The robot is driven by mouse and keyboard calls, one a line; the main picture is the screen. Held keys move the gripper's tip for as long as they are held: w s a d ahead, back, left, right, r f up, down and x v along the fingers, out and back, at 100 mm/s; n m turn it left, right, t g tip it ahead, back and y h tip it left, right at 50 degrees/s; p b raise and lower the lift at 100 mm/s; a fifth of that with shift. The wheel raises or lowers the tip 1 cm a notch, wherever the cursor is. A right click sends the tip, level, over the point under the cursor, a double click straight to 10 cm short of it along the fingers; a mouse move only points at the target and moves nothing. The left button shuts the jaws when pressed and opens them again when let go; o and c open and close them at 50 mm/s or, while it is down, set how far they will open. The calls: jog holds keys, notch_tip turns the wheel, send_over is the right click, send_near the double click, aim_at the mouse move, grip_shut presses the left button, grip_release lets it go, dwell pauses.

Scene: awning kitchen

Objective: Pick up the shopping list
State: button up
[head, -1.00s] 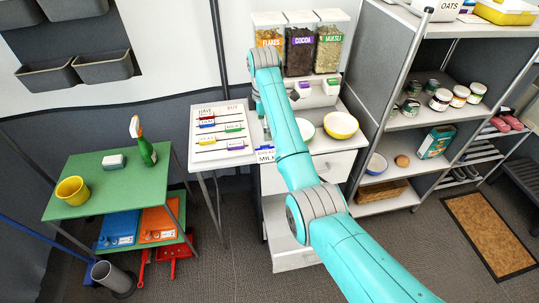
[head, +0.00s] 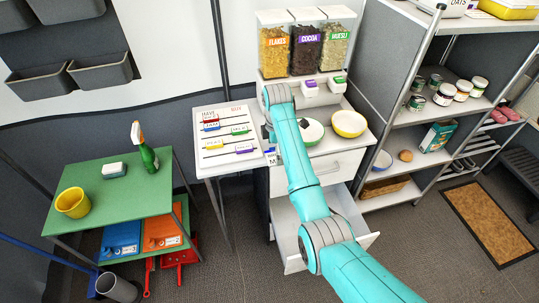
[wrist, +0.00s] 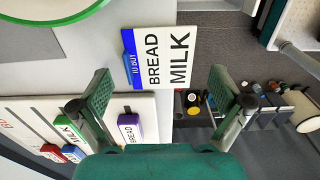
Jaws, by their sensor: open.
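The shopping list is a white card with a blue "TO BUY" strip and the words BREAD and MILK (wrist: 160,58). In the head view only a small part of the list (head: 271,158) shows beside my arm, at the edge of the worktop next to the white board. My gripper (wrist: 159,76) is open, with one green finger on each side of the card's near end in the wrist view. The card lies between and beyond the fingertips, and I cannot see either finger touching it. In the head view my arm hides most of the gripper.
The white board (head: 213,161) with coloured HAVE/BUY sliders lies left of the gripper. A green bowl (head: 313,132) and a yellow bowl (head: 349,123) stand to the right. Food dispensers (head: 306,45) stand behind. An open drawer (head: 345,204) juts out below.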

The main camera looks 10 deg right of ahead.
jog(key=shift+f, duration=0.15)
jog(key=shift+c, duration=0.3)
grip_shut()
